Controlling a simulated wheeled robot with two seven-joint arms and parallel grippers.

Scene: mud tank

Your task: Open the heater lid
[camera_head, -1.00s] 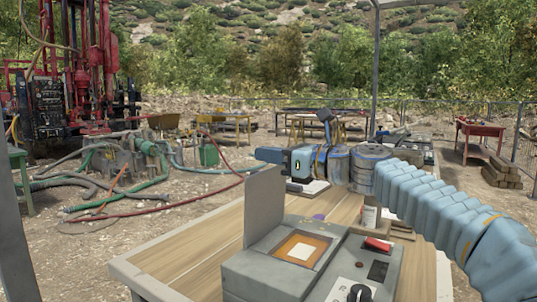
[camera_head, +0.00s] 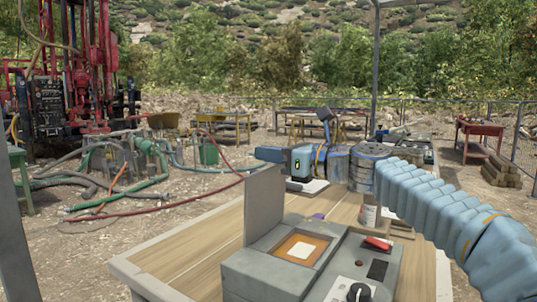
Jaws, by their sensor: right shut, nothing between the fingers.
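The heater (camera_head: 238,277) is a grey box on the near part of the wooden table. Its lid (camera_head: 264,206) is a flat grey panel standing upright at the left edge of an orange-framed recess (camera_head: 285,245) with a pale square in it. The lid is raised and the recess is uncovered. My right gripper (camera_head: 267,154) is beyond and above the lid, with its fingers pointing left. It is shut and empty, and appears apart from the lid. My left gripper is not in view.
The heater's top has a red switch (camera_head: 378,243) and a black knob (camera_head: 359,292). A small container (camera_head: 370,216) stands behind it on the table (camera_head: 190,247). The table's left side is bare. Hoses and a red rig (camera_head: 88,75) stand farther off.

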